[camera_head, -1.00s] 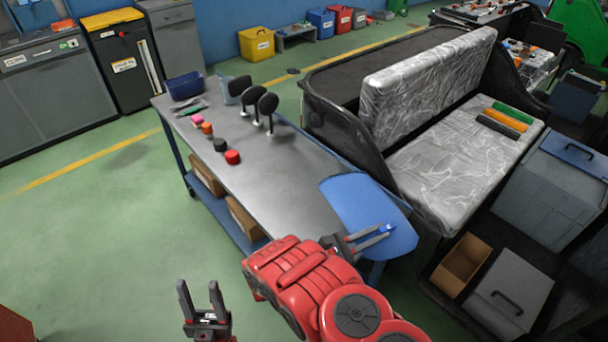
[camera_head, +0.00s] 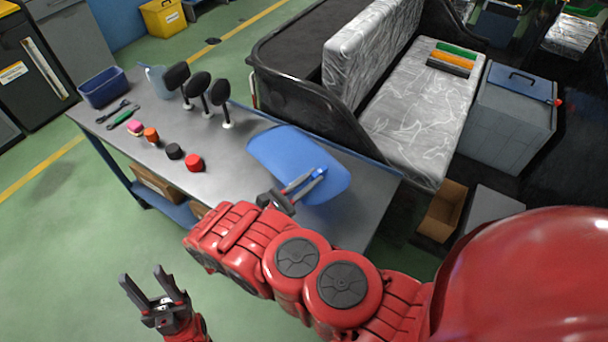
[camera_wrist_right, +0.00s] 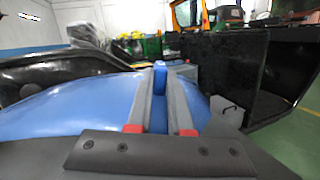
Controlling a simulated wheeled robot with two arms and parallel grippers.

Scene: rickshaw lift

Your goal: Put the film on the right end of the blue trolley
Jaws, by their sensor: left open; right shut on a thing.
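The film is a curved, glossy blue sheet (camera_head: 275,150) over the right half of the trolley's grey top. I cannot tell whether it touches the top. My right gripper (camera_head: 307,184) is shut on its near side. In the right wrist view, the blue film (camera_wrist_right: 65,105) spreads under and beside the gripper fingers (camera_wrist_right: 160,95). The blue trolley (camera_head: 235,178) has a grey metal top, and bare metal shows at its right end. My left gripper (camera_head: 145,279) is open and empty over the floor, left of the trolley's near side.
Black-headed parts (camera_head: 199,88), red (camera_head: 194,163) and black (camera_head: 174,151) caps, tools and a blue bin (camera_head: 102,88) occupy the trolley's left part. A dark rickshaw body with a plastic-wrapped seat (camera_head: 415,115) stands close behind. Green floor lies open on the left.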

